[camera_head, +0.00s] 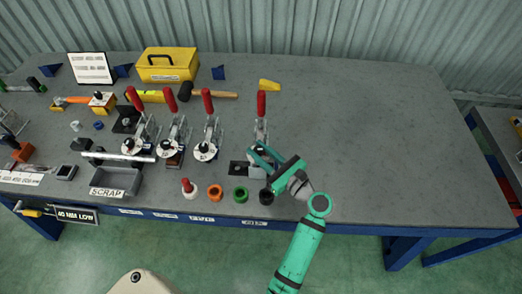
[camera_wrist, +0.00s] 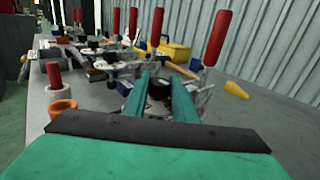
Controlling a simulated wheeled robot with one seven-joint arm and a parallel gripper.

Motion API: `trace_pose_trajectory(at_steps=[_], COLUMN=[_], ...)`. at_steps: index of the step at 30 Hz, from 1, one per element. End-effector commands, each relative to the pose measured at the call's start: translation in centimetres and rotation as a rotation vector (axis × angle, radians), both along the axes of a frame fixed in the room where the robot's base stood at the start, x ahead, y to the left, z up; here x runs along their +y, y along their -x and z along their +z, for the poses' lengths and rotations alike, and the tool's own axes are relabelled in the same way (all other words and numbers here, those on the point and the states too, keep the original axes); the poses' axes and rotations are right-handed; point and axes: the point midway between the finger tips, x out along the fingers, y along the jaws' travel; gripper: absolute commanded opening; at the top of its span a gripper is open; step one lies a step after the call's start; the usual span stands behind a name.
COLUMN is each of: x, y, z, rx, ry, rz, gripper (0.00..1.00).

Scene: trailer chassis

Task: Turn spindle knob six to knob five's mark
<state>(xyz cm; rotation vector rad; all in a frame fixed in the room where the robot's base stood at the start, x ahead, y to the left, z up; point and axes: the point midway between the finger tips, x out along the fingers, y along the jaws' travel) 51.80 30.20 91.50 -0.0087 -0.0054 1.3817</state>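Several toggle clamps with red handles stand in a row, each with a round white dial at its foot. The left dials (camera_head: 139,145), (camera_head: 168,151) and (camera_head: 205,149) each bear a dark knob; their numbers and marks are too small to read. The rightmost clamp (camera_head: 261,130) stands apart, and my gripper (camera_head: 255,152) is at its foot, covering most of its dial. In the wrist view my two teal fingers (camera_wrist: 161,80) are apart, with a black knob (camera_wrist: 158,90) between their tips. I cannot tell whether they touch it.
In front of the clamps are a red-topped white piece (camera_head: 189,188) and orange (camera_head: 215,192), green (camera_head: 240,194) and black (camera_head: 266,196) rings. A grey scrap bin (camera_head: 116,180) is at left, a yellow toolbox (camera_head: 167,65) behind. The table's right side is clear.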

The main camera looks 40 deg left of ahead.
Motion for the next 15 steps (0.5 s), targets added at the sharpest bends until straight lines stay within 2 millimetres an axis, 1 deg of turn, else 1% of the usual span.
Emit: trace_pose_trajectory(at_steps=[1, 6, 15], x=[-0.25, 0.34, 0.39], y=[-0.49, -0.58, -0.67], z=[0.10, 0.08, 0.04], rx=[-0.002, -0.002, -0.002], ry=[0.000, 0.000, 0.001], rz=[-0.015, -0.017, -0.020], gripper=[0.02, 0.02, 0.02])
